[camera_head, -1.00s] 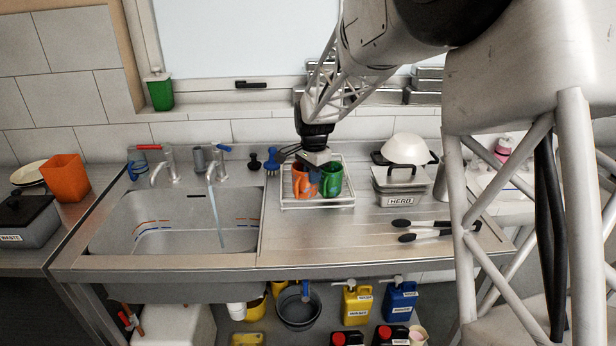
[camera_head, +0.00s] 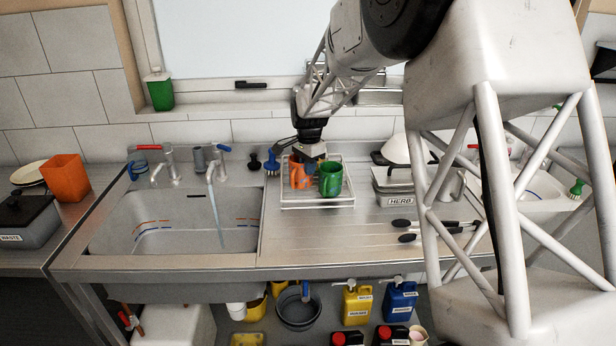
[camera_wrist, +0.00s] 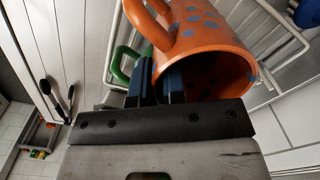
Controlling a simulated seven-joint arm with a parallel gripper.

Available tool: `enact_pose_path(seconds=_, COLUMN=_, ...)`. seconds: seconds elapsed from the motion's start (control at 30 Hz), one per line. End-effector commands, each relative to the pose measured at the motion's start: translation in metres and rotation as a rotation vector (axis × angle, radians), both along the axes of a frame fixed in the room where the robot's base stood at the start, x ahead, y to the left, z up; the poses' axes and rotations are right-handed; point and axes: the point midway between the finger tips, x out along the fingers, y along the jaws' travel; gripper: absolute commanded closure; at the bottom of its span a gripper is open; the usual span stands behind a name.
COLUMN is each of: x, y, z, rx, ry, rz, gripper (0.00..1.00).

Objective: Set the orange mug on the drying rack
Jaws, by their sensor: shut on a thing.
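The orange mug (camera_head: 297,176) with bluish spots is at the left part of the white wire drying rack (camera_head: 318,206). My gripper (camera_head: 308,160) is above it and shut on its wall. In the wrist view the mug (camera_wrist: 222,42) shows its open mouth toward my gripper (camera_wrist: 158,85), with one blue finger inside the rim and one outside. The handle is on the upper left there. The rack's wires (camera_wrist: 290,22) run behind the mug. Whether the mug's base touches the rack is hidden.
A green mug (camera_head: 331,181) stands on the rack just right of the orange one. A HERB container (camera_head: 396,198) is right of the rack, with black-handled utensils (camera_head: 425,230) in front. The sink (camera_head: 170,225) lies left, brushes (camera_head: 272,160) behind.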

Motion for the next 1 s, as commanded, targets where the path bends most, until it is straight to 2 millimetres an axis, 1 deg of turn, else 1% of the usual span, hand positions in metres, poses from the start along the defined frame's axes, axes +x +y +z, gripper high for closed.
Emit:
enact_pose_path(seconds=0.33, x=0.000, y=0.000, z=-0.031, rx=-0.001, ry=0.001, rz=0.000, gripper=1.00)
enact_pose_path(seconds=0.83, x=0.000, y=0.000, z=-0.036, rx=0.000, ry=0.000, rz=0.000, gripper=1.00)
enact_pose_path(seconds=0.87, x=0.000, y=0.000, z=-0.037, rx=-0.001, ry=0.001, rz=0.000, gripper=0.86)
enact_pose_path(seconds=1.0, x=0.000, y=0.000, z=-0.037, rx=-0.001, ry=0.001, rz=0.000, gripper=0.64)
